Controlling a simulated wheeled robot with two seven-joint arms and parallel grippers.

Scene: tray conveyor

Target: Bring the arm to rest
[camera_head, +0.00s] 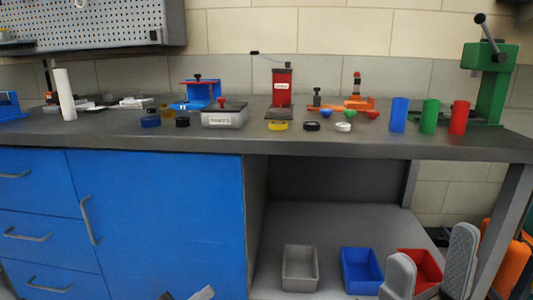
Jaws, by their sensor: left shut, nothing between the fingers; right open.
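My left gripper (201,293) barely shows at the bottom edge, in front of the blue cabinet. It is shut and empty, and most of it is cut off by the frame. My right gripper (432,244) is at the lower right, its two grey fingers pointing up and spread apart. It is open with nothing between the fingers. The fingers stand in front of the lower shelf and partly cover a red bin (420,262). Both grippers are below the workbench top (300,140) in the picture.
On the bench stand blue (399,115), green (429,117) and red (459,118) cylinders, a green press (491,85), a labelled metal box (223,118) and several small caps. A grey bin (300,268) and a blue bin (361,270) sit on the lower shelf. Blue drawers (30,220) fill the left.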

